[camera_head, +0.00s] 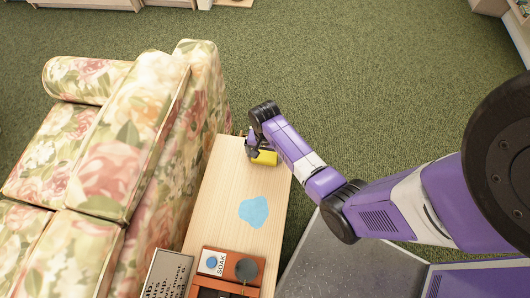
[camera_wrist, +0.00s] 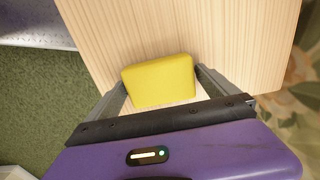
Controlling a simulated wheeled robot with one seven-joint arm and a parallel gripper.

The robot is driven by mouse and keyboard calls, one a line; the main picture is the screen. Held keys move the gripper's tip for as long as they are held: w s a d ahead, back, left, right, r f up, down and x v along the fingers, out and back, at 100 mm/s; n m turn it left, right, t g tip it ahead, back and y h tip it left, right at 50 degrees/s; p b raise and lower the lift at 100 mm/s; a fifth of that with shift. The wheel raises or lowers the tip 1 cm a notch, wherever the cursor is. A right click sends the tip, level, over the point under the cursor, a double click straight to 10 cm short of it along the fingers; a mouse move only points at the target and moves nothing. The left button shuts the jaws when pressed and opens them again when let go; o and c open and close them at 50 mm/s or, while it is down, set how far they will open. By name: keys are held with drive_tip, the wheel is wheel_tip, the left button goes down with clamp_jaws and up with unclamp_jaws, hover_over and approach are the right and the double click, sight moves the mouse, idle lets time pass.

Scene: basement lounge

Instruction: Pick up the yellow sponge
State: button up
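The yellow sponge (camera_wrist: 160,82) is a rounded block on the pale wooden table (camera_wrist: 245,35). In the head view the sponge (camera_head: 264,158) shows near the table's far end, partly hidden by my gripper (camera_head: 251,148). In the wrist view my gripper (camera_wrist: 160,82) has its two fingers spread wide, one at each side of the sponge. The fingertips are close to the sponge's sides; I cannot tell whether they touch it. Bare wood shows between the sponge's near edge and the gripper's palm.
A light blue patch (camera_head: 254,212) lies mid-table. Nearer are a brown box marked SOAK (camera_head: 214,262) and a lettered sign (camera_head: 166,275). A floral sofa (camera_head: 125,135) stands close along the left. Green carpet (camera_head: 370,80) is open beyond and to the right.

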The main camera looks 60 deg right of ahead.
sight(265, 154)
drive_tip(key=c, duration=1)
drive_tip(key=shift+o, duration=0.2)
wheel_tip(265, 154, up, 20)
drive_tip(key=p, duration=0.2)
